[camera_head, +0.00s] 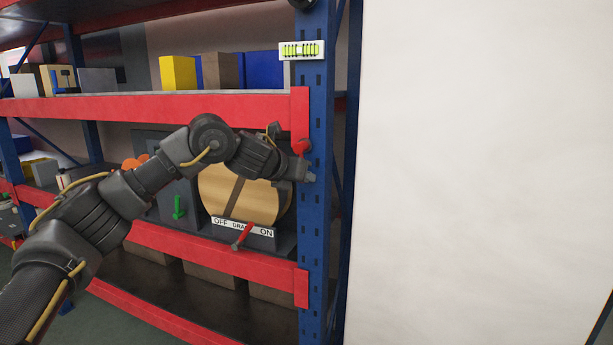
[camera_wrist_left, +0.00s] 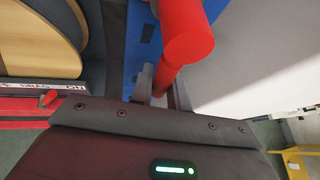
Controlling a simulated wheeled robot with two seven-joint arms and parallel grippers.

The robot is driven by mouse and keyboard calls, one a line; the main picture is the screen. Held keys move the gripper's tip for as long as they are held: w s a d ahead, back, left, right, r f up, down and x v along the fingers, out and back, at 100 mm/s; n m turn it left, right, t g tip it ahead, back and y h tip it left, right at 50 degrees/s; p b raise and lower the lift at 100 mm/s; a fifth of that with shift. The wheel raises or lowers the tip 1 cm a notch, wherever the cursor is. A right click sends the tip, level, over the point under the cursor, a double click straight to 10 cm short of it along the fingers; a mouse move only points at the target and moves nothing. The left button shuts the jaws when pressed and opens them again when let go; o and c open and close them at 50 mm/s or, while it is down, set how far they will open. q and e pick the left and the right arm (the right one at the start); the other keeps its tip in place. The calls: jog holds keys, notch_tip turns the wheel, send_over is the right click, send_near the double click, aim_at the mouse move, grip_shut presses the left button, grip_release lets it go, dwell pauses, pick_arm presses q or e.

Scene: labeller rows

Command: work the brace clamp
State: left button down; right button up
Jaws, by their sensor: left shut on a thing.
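The brace clamp shows as a red handle (camera_head: 301,146) at the blue upright post (camera_head: 318,230). In the left wrist view the red handle (camera_wrist_left: 187,38) is a thick cylinder with a thinner red part running down between my fingers. My left gripper (camera_head: 307,174) is at the post, just below the red end of the handle. In the left wrist view the gripper (camera_wrist_left: 163,90) is shut on the thinner part of the handle. The clamp's seat on the post is mostly hidden by my gripper. My right gripper is in neither view.
A spirit level (camera_head: 301,50) is fixed high on the post. Behind my arm is a large tan reel (camera_head: 270,200) with a red lever (camera_head: 241,240) at an OFF/ON label. Red shelf beams (camera_head: 180,108) run left. A pale wall (camera_head: 480,170) fills the right.

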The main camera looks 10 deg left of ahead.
pick_arm(q)
jog(key=shift+a+f+y, duration=0.1)
jog(key=shift+a+y, duration=0.1)
jog(key=shift+y, duration=0.1)
jog(key=c, duration=1.3)
grip_release()
jog(key=shift+c, duration=0.2)
jog(key=b+v, duration=0.4)
jog(key=v, duration=0.7)
jog(key=shift+w, duration=0.1)
